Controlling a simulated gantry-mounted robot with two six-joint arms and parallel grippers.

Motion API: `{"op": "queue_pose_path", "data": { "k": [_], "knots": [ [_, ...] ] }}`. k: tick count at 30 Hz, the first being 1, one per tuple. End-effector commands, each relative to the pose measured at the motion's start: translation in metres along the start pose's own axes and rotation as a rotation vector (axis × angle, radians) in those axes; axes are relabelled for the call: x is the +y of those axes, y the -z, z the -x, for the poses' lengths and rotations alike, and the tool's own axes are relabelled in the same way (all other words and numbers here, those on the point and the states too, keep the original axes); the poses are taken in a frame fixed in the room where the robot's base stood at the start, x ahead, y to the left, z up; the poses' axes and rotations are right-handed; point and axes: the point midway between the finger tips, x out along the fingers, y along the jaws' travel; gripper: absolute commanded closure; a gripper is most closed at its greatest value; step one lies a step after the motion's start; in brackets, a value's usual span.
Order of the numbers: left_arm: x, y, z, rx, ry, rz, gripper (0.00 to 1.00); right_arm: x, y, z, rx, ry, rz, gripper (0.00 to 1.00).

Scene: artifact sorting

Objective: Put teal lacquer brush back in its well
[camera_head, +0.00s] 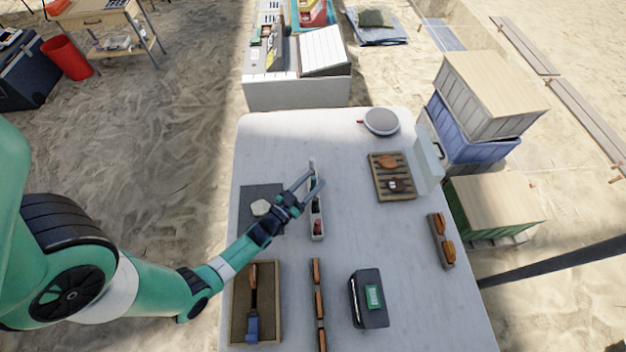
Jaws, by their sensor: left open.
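My left gripper (311,184) is open, its fingers reaching over a narrow pale holder (318,236) in the middle of the table. The holder has a small red item (317,226) at its near end; its far part is partly hidden by the fingers, and I see nothing clearly gripped. A brush-like tool (252,326) with a brown handle and blue end lies in a brown tray (275,338) at the near left. No teal brush can be told for certain at this size. My right gripper is not in view.
A grey mat (255,194) with a pale piece (261,207) lies under my left wrist. A slatted rack (378,188), a round grey dish (381,121), a dark box (369,312) and a small tray (434,235) stand right. Table (350,235) space right of the holder is clear.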

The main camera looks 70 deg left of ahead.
Motion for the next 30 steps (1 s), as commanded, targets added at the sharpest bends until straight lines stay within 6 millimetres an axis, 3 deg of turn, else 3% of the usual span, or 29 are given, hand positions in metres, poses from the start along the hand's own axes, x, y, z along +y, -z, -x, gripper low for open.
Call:
{"op": "queue_pose_path", "data": {
  "k": [3, 8, 19, 22, 23, 26, 29, 30],
  "knots": [
    [0.000, 0.000, 0.020, -0.004, 0.001, 0.000, 0.49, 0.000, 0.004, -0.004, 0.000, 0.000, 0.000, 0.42],
    [0.000, 0.000, 0.034, -0.002, 0.000, 0.001, 0.49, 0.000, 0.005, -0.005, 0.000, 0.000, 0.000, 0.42],
    [0.000, 0.001, 0.033, 0.001, -0.001, 0.000, 0.49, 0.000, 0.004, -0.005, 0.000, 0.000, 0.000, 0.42],
    [0.002, 0.015, 0.019, 0.024, -0.006, -0.006, 0.49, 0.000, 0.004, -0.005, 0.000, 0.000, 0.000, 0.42],
    [0.004, 0.023, 0.011, 0.036, -0.009, -0.009, 0.49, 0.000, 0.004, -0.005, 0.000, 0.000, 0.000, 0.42],
    [0.015, 0.073, -0.031, 0.106, -0.029, -0.019, 0.49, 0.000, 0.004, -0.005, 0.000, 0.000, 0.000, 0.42],
    [0.043, 0.160, -0.081, 0.213, -0.065, -0.018, 0.49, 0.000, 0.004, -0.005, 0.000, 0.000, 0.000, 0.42],
    [0.058, 0.199, -0.096, 0.257, -0.082, -0.011, 0.49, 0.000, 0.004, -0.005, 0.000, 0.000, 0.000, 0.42]
  ]
}}
